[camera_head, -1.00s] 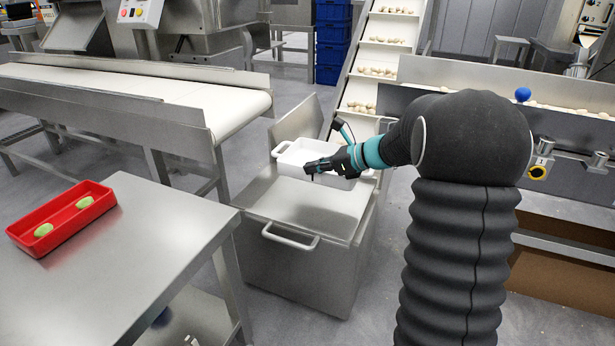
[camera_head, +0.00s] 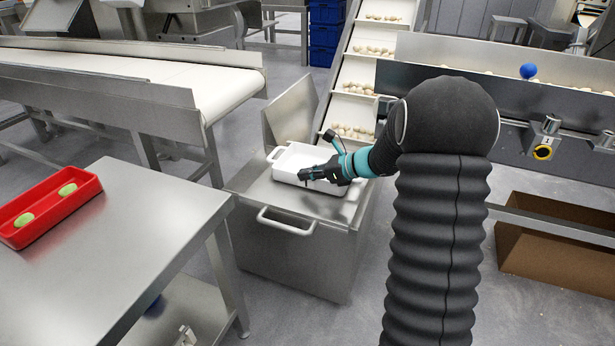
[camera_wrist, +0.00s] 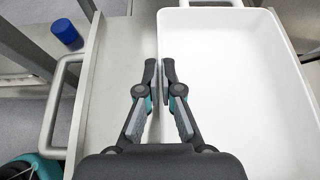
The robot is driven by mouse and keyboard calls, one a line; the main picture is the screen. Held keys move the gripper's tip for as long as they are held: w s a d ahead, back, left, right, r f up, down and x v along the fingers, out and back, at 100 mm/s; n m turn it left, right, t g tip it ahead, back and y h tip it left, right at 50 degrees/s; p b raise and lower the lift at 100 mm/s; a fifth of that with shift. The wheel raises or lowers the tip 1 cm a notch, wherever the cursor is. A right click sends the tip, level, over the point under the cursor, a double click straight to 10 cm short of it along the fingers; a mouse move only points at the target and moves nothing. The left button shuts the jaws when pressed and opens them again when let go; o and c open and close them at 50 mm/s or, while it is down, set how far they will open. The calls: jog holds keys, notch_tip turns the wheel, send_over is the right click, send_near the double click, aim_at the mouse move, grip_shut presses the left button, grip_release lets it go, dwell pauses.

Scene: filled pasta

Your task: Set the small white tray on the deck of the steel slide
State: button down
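The small white tray (camera_head: 290,160) is empty and upright over the flat deck (camera_head: 262,192) of the steel slide (camera_head: 290,262). It also shows in the wrist view (camera_wrist: 240,80), with a handle at its far end. My gripper (camera_head: 306,176) is at the tray's near long side. In the wrist view my gripper (camera_wrist: 159,66) has one finger on each side of the tray's left wall and looks shut on it. The tray appears at deck height; a thin gap beneath it cannot be ruled out. My gripper and wrist hide part of its near side.
A tilted steel plate (camera_head: 292,112) stands behind the deck. A steel table (camera_head: 140,215) with a red tray (camera_head: 50,208) of green pieces is at left. A white inclined conveyor (camera_head: 352,108) rises behind. Bare deck shows in front of the white tray.

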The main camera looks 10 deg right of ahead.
jog(key=shift+f, duration=0.15)
jog(key=c, duration=1.3)
grip_release()
